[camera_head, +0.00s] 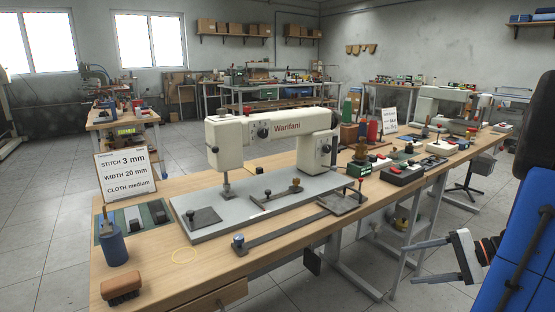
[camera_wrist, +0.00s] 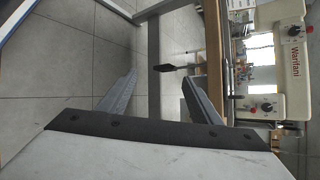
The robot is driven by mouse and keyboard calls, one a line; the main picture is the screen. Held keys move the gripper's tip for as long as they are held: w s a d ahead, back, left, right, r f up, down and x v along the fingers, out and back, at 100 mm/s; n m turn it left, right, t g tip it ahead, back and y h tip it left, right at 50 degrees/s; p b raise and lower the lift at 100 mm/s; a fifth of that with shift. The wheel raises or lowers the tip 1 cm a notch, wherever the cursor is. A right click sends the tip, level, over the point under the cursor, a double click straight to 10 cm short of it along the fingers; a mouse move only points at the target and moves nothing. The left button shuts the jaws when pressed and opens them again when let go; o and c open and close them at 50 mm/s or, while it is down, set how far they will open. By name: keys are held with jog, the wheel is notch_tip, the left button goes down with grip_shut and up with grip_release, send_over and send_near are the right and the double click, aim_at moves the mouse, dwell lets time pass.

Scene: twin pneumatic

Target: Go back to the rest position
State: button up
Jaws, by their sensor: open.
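My gripper (camera_head: 400,264) is at the lower right of the head view, to the right of the workbench and apart from it. Its two grey fingers are spread, with nothing between them. In the wrist view, the open fingers (camera_wrist: 158,82) point toward the grey floor and a table leg. A white sewing machine marked Warifani (camera_head: 285,130) stands on a grey plate on the wooden bench (camera_head: 150,262). It also shows sideways at the right of the wrist view (camera_wrist: 292,60).
A card (camera_head: 127,172) with stitch settings, a blue cup (camera_head: 113,248) and a brown brush (camera_head: 122,287) are at the bench's left end. A long lever (camera_head: 285,236) lies along the front. Black and red control boxes (camera_head: 402,172) sit right of the machine. Floor (camera_head: 345,297) is open below my gripper.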

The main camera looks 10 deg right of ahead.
jog(key=s+a+r+n+h, duration=0.1)
jog(key=s+a+n+h, duration=0.2)
jog(key=a, duration=0.4)
jog(key=s+a+r+n+g+h, duration=0.1)
jog(key=s+a+n+h, duration=0.2)
jog(key=a, duration=0.4)
jog(key=s+a+r+n+g+h, duration=0.1)
jog(key=s+a+r+n+h, duration=0.1)
jog(key=s+a+n+h, duration=0.2)
jog(key=shift+s+a+n, duration=0.5)
jog(key=shift+a+n, duration=0.6)
jog(key=shift+a, duration=0.4)
